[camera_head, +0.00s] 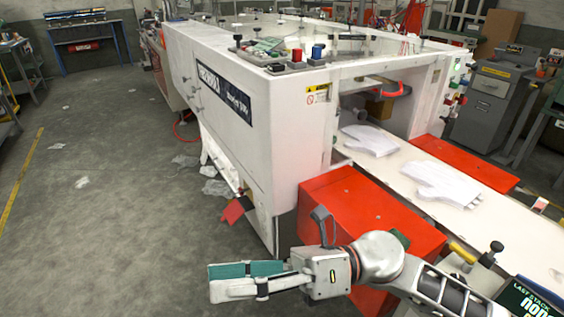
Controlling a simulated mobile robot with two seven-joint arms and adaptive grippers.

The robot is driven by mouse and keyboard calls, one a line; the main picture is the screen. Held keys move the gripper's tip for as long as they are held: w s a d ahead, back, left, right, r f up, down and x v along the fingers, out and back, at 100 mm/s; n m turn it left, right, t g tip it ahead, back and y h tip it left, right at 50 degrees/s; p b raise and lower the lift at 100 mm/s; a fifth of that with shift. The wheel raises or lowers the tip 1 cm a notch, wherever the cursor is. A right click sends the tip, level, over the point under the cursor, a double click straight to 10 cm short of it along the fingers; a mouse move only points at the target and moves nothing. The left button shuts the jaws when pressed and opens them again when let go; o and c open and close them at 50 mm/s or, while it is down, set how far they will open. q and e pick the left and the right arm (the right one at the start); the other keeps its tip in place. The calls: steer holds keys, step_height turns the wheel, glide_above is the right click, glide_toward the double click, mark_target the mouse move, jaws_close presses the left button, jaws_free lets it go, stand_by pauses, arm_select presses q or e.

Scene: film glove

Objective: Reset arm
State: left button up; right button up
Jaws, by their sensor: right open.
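My right arm comes in from the lower right. Its gripper (212,281) points left over the grey floor, in front of the white machine. The jaws are open, and no object shows between the fingers. A teal pad shows on the inner face of one finger. My left gripper is not in view. Two white film gloves, a farther one (371,141) and a nearer one (441,185), lie flat on the white conveyor surface (520,236). Both gloves are apart from my gripper.
The white machine (262,140) fills the middle, with a red box (360,205) just behind my right arm. A red panel (465,164) borders the conveyor. Open floor lies left, with plastic scraps (217,188) near the machine.

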steer(key=w+d+f+m+t+y, duration=0.15)
steer(key=w+d+m+t, duration=0.35)
steer(key=w+m+t, duration=0.9)
steer(key=d+f+m+t+h, duration=0.8)
steer(key=f+m, duration=0.5)
steer(key=m, duration=0.5)
steer(key=s+d+f+m+g+h, duration=0.3)
steer(key=s+d+f+m+h, duration=0.2)
steer(key=f, duration=0.8)
steer(key=s+d+f+m+g+h+p, duration=0.1)
steer(key=s+d+f+m+g+h, duration=0.2)
steer(key=f, duration=1)
steer(key=s+d+m+h, duration=0.2)
steer(key=s+d+m, duration=0.2)
steer(key=s+d, duration=0.2)
steer(key=shift+s+d+g, duration=0.3)
steer(key=shift+d+g, duration=0.1)
steer(key=shift+r, duration=0.1)
